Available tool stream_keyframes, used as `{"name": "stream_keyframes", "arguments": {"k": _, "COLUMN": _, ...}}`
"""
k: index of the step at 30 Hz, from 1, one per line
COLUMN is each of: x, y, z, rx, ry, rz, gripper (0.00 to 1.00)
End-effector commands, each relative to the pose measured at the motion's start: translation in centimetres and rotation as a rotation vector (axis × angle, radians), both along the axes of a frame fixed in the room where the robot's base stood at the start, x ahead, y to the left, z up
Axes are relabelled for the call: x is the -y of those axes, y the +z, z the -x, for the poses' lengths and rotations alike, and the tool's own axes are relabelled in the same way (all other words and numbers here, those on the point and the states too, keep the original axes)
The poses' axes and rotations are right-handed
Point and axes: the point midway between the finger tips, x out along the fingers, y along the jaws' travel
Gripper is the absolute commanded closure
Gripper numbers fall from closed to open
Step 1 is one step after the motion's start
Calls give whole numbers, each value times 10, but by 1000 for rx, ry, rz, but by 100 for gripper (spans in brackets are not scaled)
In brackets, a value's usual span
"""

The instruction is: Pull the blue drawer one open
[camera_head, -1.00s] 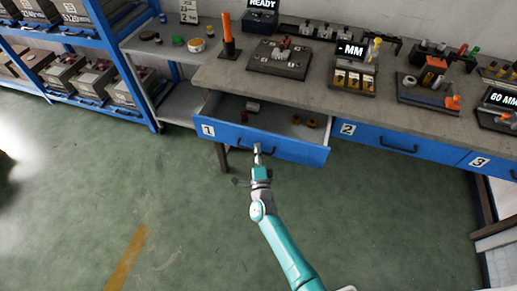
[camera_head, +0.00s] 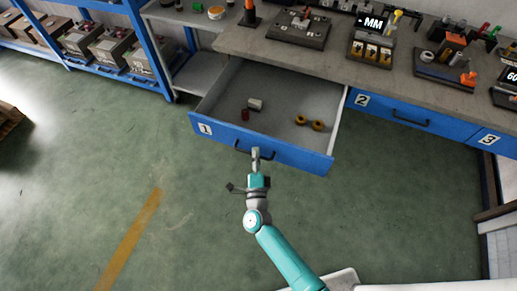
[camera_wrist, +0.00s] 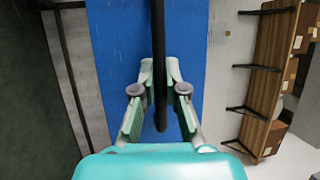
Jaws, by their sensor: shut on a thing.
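The blue drawer one (camera_head: 290,153), with a white label "1" at its left, stands well out from under the workbench. Its inside shows, holding a red piece (camera_head: 245,115), a pale block (camera_head: 255,104) and yellow-brown round pieces (camera_head: 309,123). My gripper (camera_head: 255,154) is at the middle of the drawer front, at the black handle (camera_head: 240,150). In the wrist view the dark handle bar (camera_wrist: 158,60) runs between the two fingers of my gripper (camera_wrist: 160,95), which is shut on it. The blue front (camera_wrist: 115,45) fills the view behind the handle.
The blue drawer two (camera_head: 420,118) and drawer three (camera_head: 495,142) are shut at the right. The workbench (camera_head: 265,50) carries fixtures and tools. A blue rack (camera_head: 150,50) with boxes stands at the left. The green floor (camera_head: 120,150) is clear before the drawer.

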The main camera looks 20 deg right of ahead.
Motion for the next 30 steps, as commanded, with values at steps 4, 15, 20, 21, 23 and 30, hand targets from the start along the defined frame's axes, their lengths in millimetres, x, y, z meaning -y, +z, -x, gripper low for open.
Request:
{"name": "stream_keyframes", "arguments": {"k": 4, "x": -2, "y": -2, "z": 2, "rx": -3, "ry": 2, "rz": 1, "gripper": 100}}
{"name": "stream_keyframes", "arguments": {"k": 15, "x": -1, "y": -1, "z": 2, "rx": -2, "ry": 2, "rz": 1, "gripper": 63}}
{"name": "stream_keyframes", "arguments": {"k": 20, "x": -1, "y": -1, "z": 2, "rx": -1, "ry": 1, "rz": 0, "gripper": 63}}
{"name": "stream_keyframes", "arguments": {"k": 21, "x": -1, "y": -1, "z": 1, "rx": -1, "ry": 1, "rz": 0, "gripper": 63}}
{"name": "stream_keyframes", "arguments": {"k": 23, "x": -1, "y": 0, "z": 2, "rx": -1, "ry": 1, "rz": 0, "gripper": 63}}
{"name": "stream_keyframes", "arguments": {"k": 30, "x": -6, "y": -4, "z": 20, "rx": -1, "ry": 3, "rz": 0, "gripper": 63}}
